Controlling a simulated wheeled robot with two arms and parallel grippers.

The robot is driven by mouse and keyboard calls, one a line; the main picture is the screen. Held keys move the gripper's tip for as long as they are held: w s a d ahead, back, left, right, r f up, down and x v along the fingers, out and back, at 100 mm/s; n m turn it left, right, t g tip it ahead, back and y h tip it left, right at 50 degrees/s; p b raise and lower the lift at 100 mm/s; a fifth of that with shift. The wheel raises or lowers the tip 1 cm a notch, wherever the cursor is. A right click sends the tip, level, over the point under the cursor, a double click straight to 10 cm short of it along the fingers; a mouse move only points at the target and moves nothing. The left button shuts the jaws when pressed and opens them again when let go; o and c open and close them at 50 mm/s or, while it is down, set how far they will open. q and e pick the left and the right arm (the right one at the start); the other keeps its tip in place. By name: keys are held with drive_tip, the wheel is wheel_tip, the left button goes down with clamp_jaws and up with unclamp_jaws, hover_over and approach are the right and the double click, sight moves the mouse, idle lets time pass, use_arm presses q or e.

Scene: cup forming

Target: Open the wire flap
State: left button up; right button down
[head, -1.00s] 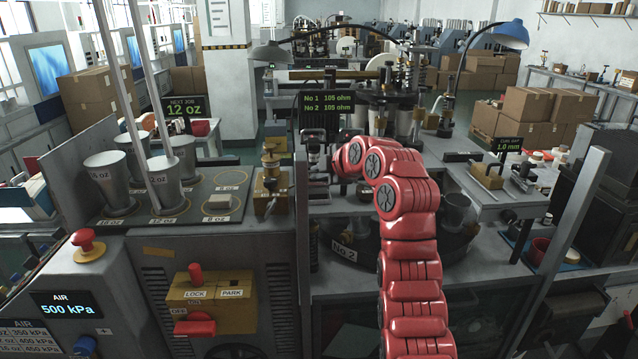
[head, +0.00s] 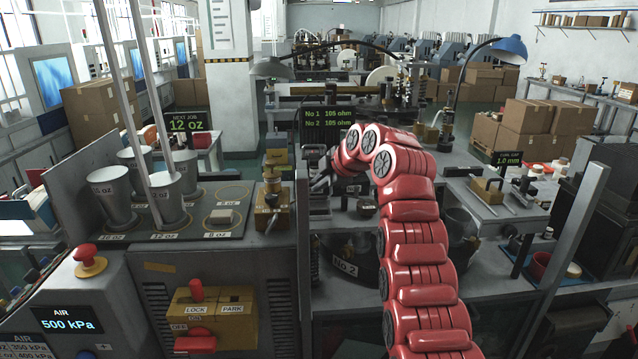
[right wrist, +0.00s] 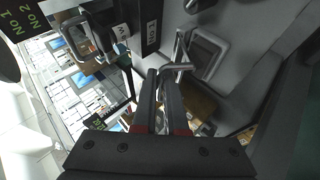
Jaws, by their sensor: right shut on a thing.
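My red right arm reaches away from me in the head view to the machine in the middle. Its dark gripper (head: 321,183) is small there and partly hidden by the arm. In the right wrist view the two fingers (right wrist: 160,88) are close together, shut on a bent metal handle (right wrist: 178,68). The handle stands by a grey panel (right wrist: 207,52) with a raised square frame; I take this to be the wire flap, but its outline is not clear. I cannot tell if it stands ajar. My left gripper is out of view.
A second metal loop (right wrist: 76,40) sits near a NO 1 label. In the head view, a display reading 105 ohm (head: 327,122) is just above the gripper. Steel cups (head: 112,195) and two pale upright rods stand at left. A brass-coloured block (head: 271,205) is close left.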

drive_tip(key=c, duration=1.2)
unclamp_jaws()
drive_tip(key=shift+c, duration=0.2)
drive_tip(key=shift+d, duration=0.1)
drive_tip(key=shift+s+d+r, duration=0.1)
drive_tip(key=shift+s, duration=0.1)
drive_tip(key=b+v, duration=0.4)
drive_tip(key=v, duration=1.3)
